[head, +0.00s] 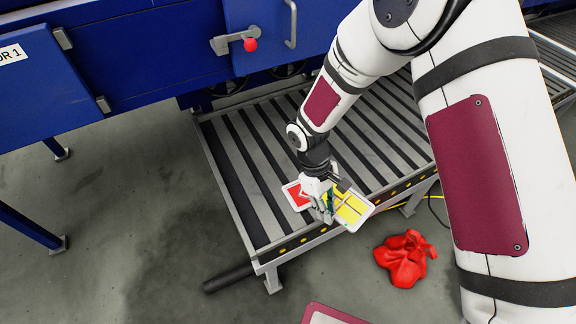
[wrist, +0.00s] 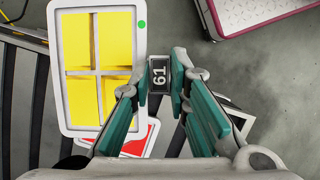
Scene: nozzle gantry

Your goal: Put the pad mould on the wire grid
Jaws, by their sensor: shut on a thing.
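The pad mould appears to be the white tray with yellow compartments (head: 350,208), with a green dot on its rim. It also shows in the wrist view (wrist: 97,72), left of the fingers. My gripper (head: 326,203) is at the tray's side. I cannot make out a wire grid for certain.
A red and white piece (head: 297,194) lies beside and partly under the tray, on the slatted table (head: 237,165). A crumpled red cloth (head: 404,258) is on the floor. A blue cabinet (head: 150,50) stands behind. Open floor lies front left.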

